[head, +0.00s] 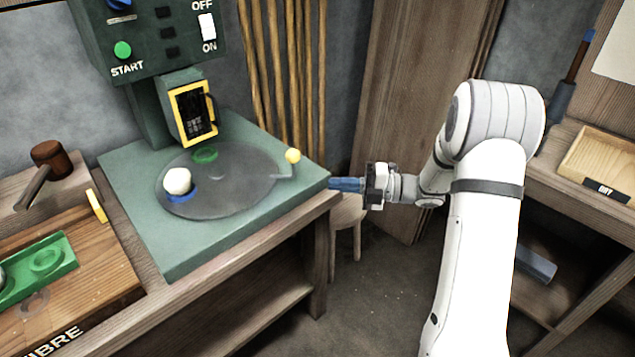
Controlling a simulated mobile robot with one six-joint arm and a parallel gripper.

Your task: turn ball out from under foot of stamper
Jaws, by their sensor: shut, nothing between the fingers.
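The stamper (150,45) is a green machine with a control panel and a yellow-framed head (193,112) above its base. A grey turntable disc (225,182) lies on the base. A white ball (177,181) sits in a blue ring (182,195) at the disc's left side, clear of the head. A green ring (205,155) lies on the disc below the head, with no ball visible in it. A lever with a yellow knob (293,156) stands at the disc's right edge. My gripper (335,184) is shut and empty, right of the base and apart from the knob.
A mallet (50,160) and a green tray (35,270) lie on the wooden bench at left. Wooden poles (285,80) lean behind the stamper. A shelf with a wooden tray (600,160) stands at right.

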